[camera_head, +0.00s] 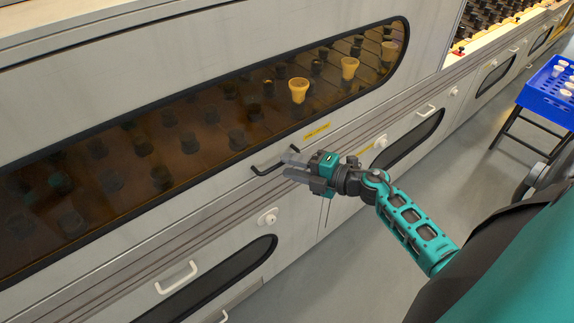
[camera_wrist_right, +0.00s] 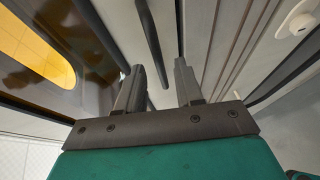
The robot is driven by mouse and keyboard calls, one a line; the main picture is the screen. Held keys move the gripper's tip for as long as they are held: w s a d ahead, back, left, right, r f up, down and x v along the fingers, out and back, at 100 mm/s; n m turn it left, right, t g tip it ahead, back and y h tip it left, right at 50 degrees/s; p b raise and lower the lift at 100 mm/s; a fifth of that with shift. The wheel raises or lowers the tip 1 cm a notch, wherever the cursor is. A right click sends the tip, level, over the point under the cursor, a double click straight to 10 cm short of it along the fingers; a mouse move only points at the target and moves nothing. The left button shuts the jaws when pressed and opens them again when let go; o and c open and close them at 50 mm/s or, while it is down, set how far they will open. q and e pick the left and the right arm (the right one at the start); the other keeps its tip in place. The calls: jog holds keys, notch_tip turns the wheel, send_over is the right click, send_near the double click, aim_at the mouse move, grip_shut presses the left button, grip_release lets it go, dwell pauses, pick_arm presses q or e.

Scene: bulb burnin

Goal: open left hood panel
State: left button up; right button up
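The hood panel (camera_head: 215,120) is a long light-grey cover with a dark-edged amber window, and it looks shut. Its black bar handle (camera_head: 262,171) sits below the window; the bar also shows in the right wrist view (camera_wrist_right: 150,42). My right gripper (camera_head: 288,164) is at this handle. In the right wrist view its two fingers (camera_wrist_right: 160,72) stand apart, with the bar in the gap between them and no clear grip on it. Part of the handle is hidden behind the fingers in the head view. My left gripper is not in view.
Behind the window are several dark sockets and yellowish bulbs (camera_head: 299,90). Below are white handles (camera_head: 176,277) and a white knob (camera_head: 268,218). A blue crate (camera_head: 545,95) on a dark stand is at the right. Grey floor (camera_head: 370,250) is clear in front.

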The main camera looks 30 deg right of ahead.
jog(key=shift+x, duration=0.95)
grip_shut()
jog(key=shift+s, duration=0.1)
dwell(0.7)
